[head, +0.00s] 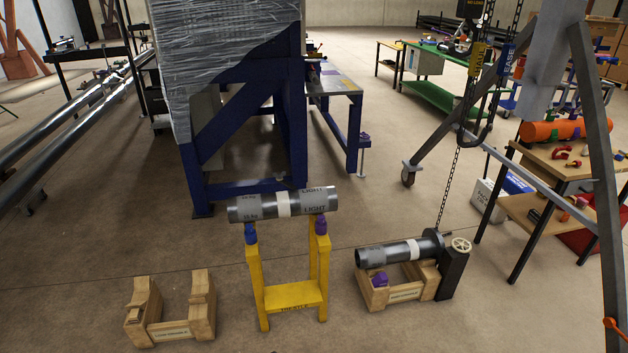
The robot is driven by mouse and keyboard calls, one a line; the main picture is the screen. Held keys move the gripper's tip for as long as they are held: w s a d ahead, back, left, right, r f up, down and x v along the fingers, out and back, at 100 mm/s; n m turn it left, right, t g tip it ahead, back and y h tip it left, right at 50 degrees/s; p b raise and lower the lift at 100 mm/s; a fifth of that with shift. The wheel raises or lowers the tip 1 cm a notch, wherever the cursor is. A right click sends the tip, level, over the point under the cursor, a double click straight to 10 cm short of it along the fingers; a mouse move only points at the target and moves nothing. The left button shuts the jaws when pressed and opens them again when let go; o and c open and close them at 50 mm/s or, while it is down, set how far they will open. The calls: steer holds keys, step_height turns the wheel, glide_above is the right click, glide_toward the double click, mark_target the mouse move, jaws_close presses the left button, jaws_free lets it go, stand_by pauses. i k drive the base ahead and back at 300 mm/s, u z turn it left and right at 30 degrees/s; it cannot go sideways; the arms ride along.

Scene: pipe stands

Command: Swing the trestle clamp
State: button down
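The yellow trestle (292,297) stands upright on the floor in the middle of the head view. A grey pipe (258,208) marked "LIGHT", with a white band, lies across its top. A blue fitting (250,234) is under the pipe at the left post and a purple fitting (321,225) at the right post. I cannot tell which part is the clamp, or whether it is over the pipe. My gripper is not in view.
An empty wooden cradle (172,330) stands left of the trestle. A gantry leg (600,180) stands far right. A blue frame (240,190) is behind.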

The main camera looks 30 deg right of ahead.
mark_target(292, 186)
steer(key=u, duration=0.05)
steer(key=i, duration=1)
steer(key=z, duration=0.05)
